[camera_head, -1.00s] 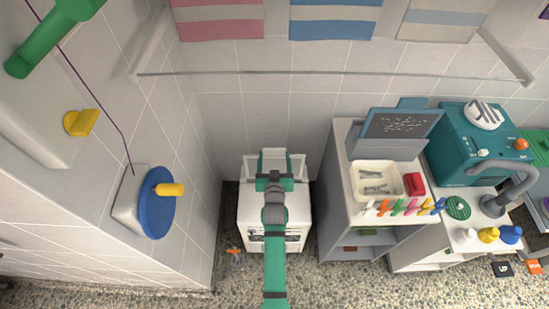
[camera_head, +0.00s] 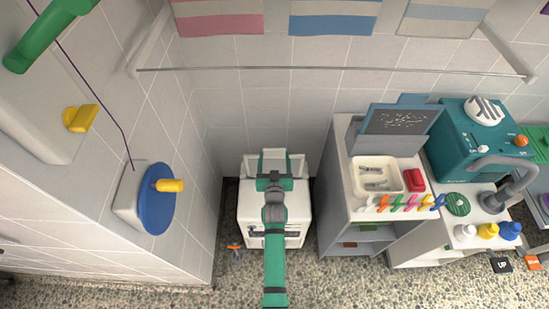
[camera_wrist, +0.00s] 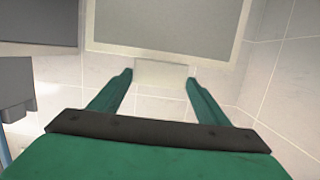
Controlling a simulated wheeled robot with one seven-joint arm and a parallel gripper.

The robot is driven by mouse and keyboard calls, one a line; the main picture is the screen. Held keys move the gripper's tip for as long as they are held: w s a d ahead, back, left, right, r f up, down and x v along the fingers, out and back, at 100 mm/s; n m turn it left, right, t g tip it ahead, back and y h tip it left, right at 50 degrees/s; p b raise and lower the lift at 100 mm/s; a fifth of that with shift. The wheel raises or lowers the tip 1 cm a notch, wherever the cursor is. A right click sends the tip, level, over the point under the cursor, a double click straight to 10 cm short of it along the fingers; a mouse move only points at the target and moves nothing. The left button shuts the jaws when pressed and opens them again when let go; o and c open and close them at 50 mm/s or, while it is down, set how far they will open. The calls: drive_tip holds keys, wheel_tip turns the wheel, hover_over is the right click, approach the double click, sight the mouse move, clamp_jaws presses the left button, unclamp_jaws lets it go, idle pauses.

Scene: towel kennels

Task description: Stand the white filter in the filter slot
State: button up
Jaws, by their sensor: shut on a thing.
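The white filter (camera_wrist: 160,24) shows in the wrist view as a flat grey panel with a pale rim, cut off by the top edge. My gripper (camera_wrist: 160,78) is shut on a small pale tab at the filter's near edge, one green finger on each side. In the head view my gripper (camera_head: 275,183) is over the white cabinet (camera_head: 247,205) by the back wall, and my arm covers its middle. A pale framed shape (camera_head: 251,166) shows just beyond the gripper; I cannot tell whether it is the filter or part of the cabinet. I cannot make out the filter slot.
A grey shelf unit with a cream tray (camera_head: 358,183) and a red block (camera_head: 413,180) stands to the right. A teal machine (camera_head: 460,140) is farther right. A blue disc with a yellow handle (camera_head: 172,185) juts from the left side. Pebbled floor lies in front.

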sight(274, 166)
drive_tip(key=shift+f, duration=0.1)
drive_tip(key=shift+f, duration=0.9)
drive_tip(key=shift+f, duration=4.2)
